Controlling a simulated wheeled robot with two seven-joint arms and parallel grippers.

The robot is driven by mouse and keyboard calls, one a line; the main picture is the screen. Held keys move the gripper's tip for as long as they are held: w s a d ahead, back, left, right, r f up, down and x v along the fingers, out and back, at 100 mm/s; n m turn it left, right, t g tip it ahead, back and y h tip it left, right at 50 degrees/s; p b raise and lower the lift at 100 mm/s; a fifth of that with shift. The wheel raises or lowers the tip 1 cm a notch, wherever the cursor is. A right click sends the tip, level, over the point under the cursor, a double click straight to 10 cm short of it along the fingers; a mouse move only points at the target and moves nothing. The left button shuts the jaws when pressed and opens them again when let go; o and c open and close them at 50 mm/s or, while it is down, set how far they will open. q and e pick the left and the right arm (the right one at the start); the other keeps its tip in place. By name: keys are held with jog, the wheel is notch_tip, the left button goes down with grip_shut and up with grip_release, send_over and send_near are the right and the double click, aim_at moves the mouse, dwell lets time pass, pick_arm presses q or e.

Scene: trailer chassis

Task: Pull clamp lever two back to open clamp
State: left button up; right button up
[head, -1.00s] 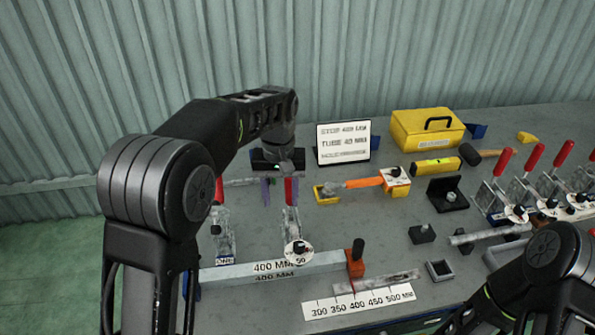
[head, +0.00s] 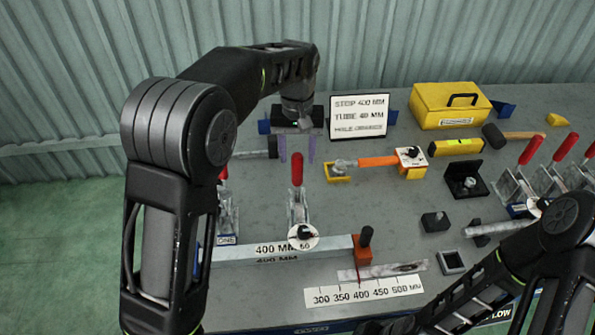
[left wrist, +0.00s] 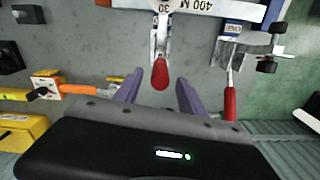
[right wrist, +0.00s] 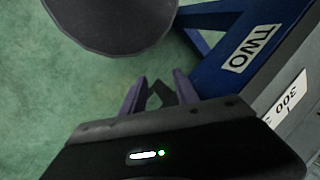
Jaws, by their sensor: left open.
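A toggle clamp (head: 301,212) with an upright red lever (head: 297,170) stands behind the long bar; I cannot read a number two on it. My left gripper (head: 297,149) is open and empty behind this lever. In the left wrist view the red lever tip (left wrist: 160,74) lies between and just ahead of the two purple fingers (left wrist: 160,78); neither finger visibly touches it. A second clamp (head: 226,212) stands to the left, partly hidden by my arm; its red lever (left wrist: 229,103) shows outside the fingers. My right gripper (right wrist: 158,80) is open, low over the green floor, empty.
The 400 mm bar (head: 275,250) with an orange stop (head: 362,248) lies in front. An orange-handled tool (head: 375,161), sign (head: 358,116) and yellow box (head: 450,105) are right of the lever. A blue beam labelled TWO (right wrist: 248,48) is near my right gripper.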

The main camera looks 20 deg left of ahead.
aim_at(297, 172)
pick_arm(q)
notch_tip(297, 172, down, 7)
dwell(0.3)
jog(key=shift+c, duration=0.2)
grip_shut()
dwell(0.4)
dwell(0.9)
